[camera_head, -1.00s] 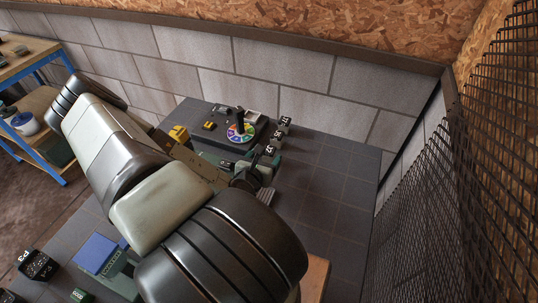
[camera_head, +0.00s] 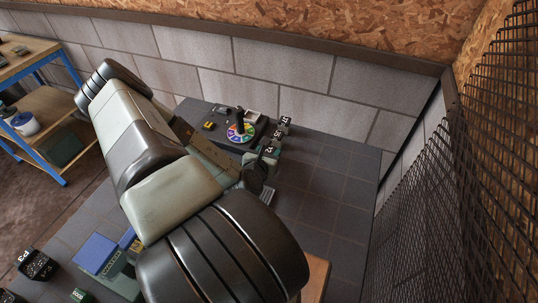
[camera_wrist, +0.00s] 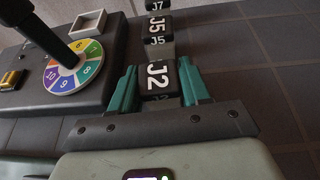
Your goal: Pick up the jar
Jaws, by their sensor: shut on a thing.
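The jar labelled J2 (camera_wrist: 158,76) has a black top with white lettering and a pale body. In the wrist view it sits between the two green fingers of my gripper (camera_wrist: 158,88), which is shut on it. It also shows in the head view as the nearest jar (camera_head: 269,152) in a short row. The gripper's fingers are partly hidden there by my arm. The jar looks upright; I cannot tell whether its base touches the table.
Jars J5 (camera_wrist: 156,27) and J7 (camera_wrist: 156,5) stand in line just beyond J2. A dark machine with a coloured number dial (camera_head: 240,132) and a black lever (camera_head: 240,117) is to the left. The tiled table (camera_head: 325,185) is clear to the right. A mesh screen (camera_head: 450,200) stands further right.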

